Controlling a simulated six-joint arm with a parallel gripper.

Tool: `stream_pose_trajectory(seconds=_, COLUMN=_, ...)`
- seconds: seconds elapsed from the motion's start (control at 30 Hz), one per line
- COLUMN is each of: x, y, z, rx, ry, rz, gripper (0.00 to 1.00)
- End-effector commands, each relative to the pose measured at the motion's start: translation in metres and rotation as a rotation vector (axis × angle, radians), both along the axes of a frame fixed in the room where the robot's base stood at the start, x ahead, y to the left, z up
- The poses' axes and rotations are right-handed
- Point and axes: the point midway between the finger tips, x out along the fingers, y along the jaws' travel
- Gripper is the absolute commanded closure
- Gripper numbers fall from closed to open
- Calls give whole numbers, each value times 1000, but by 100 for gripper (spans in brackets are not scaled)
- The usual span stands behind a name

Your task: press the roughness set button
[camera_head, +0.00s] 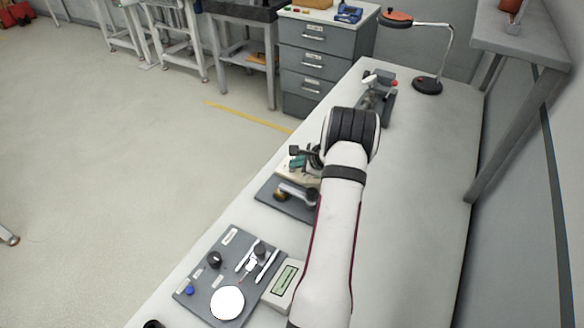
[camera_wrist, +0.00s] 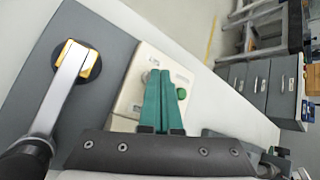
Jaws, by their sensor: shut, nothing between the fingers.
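A cream box (camera_wrist: 130,95) with small labels sits at the middle of the wrist view; it also shows in the head view (camera_head: 285,173), partly hidden by my arm. A round green button (camera_wrist: 181,93) is on the box, just right of my fingers. I cannot read whether its label says roughness set. My gripper (camera_wrist: 160,73) has teal fingers, shut together and empty, over the box. In the head view my gripper (camera_head: 298,161) is at the box, left of my forearm. I cannot tell whether the fingertips touch the box. The fingers hide part of its face.
A dark grey plate (camera_wrist: 100,30) beside the box carries a metal arm with a brass-coloured end (camera_wrist: 78,60). A lamp (camera_head: 428,85) and clamp-like device stand farther along the bench.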

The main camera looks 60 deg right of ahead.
Motion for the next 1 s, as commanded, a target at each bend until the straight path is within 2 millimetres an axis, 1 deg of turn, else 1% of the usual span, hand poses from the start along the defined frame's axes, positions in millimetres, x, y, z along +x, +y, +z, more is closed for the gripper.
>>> stream_pose_trajectory(seconds=0.3, x=0, y=0, z=-4, rx=0, ry=0, rz=0, gripper=100)
stream_pose_trajectory(seconds=0.63, x=0, y=0, z=-3, rx=0, ry=1, rz=-1, gripper=100)
stream_pose_trajectory(seconds=1.0, x=0, y=0, z=14, rx=0, ry=1, rz=-1, gripper=100)
